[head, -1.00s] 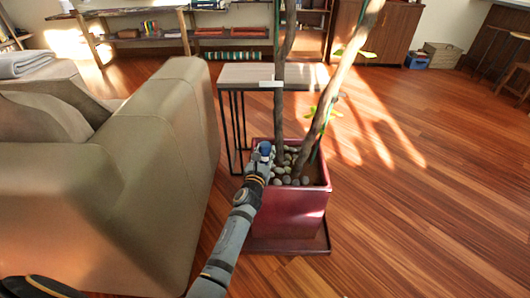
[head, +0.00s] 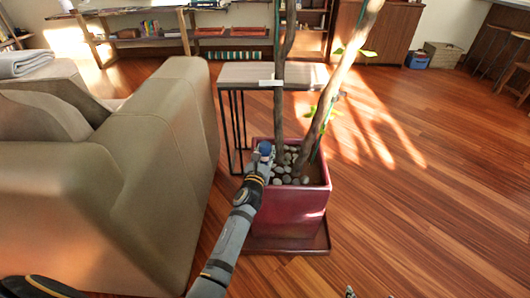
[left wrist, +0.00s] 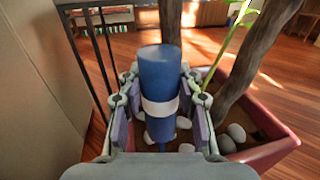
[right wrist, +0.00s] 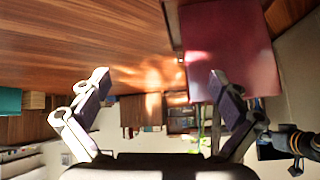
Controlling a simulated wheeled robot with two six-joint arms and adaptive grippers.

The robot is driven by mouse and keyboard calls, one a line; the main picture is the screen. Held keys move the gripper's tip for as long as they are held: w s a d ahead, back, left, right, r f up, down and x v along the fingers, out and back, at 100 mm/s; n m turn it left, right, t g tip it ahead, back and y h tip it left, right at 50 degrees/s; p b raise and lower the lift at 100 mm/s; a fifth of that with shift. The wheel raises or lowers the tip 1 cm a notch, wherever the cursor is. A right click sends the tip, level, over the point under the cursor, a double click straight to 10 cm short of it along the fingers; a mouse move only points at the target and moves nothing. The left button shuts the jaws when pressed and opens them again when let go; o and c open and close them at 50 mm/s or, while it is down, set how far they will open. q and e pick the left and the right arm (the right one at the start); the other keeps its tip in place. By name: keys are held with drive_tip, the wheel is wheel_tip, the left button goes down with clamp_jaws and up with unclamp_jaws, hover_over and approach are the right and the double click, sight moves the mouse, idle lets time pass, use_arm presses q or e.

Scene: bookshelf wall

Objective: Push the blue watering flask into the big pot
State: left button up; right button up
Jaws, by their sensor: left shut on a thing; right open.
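The blue watering flask (left wrist: 158,80), with a white band, is upright between the fingers of my left gripper (left wrist: 160,112), which is shut on it. In the head view the flask (head: 265,148) is a small blue shape over the left part of the big pot (head: 295,205), a dark red square planter with pebbles (head: 282,172) and tree trunks. In the left wrist view the flask's lower end is in front of pebbles; I cannot tell whether it touches them. My right gripper (right wrist: 152,92) is open and empty. The pot's side (right wrist: 228,60) shows in the right wrist view.
A beige sofa (head: 120,170) stands close on the left of my left arm. A small side table (head: 260,75) is behind the pot. The pot stands on a dark saucer (head: 290,245). Wooden floor (head: 420,190) on the right is clear.

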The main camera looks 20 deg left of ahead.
use_arm(q)
drive_tip(key=shift+f, duration=0.15)
use_arm(e)
drive_tip(key=shift+t, duration=0.9)
drive_tip(key=w+r, duration=0.3)
drive_tip(key=shift+d, duration=0.1)
use_arm(q)
drive_tip(key=shift+f, duration=0.1)
use_arm(e)
drive_tip(key=shift+w+r, duration=0.1)
drive_tip(key=shift+w, duration=0.1)
drive_tip(key=shift+w+r+t, duration=0.2)
drive_tip(key=shift+r+t, duration=0.05)
drive_tip(key=shift+t, duration=0.05)
use_arm(q)
drive_tip(key=shift+b, duration=0.3)
use_arm(e)
drive_tip(key=shift+r, duration=0.1)
use_arm(q)
drive_tip(key=shift+f, duration=0.3)
use_arm(e)
drive_tip(key=shift+w+d+r+t, duration=0.1)
drive_tip(key=shift+w+r+t, duration=0.4)
drive_tip(key=shift+w+r, duration=0.35)
drive_tip(key=shift+w+d+r+t, duration=0.1)
drive_tip(key=shift+w+r+t, duration=0.45)
drive_tip(key=shift+r, duration=0.5)
drive_tip(key=shift+w+r, duration=0.25)
drive_tip(key=shift+r, duration=0.1)
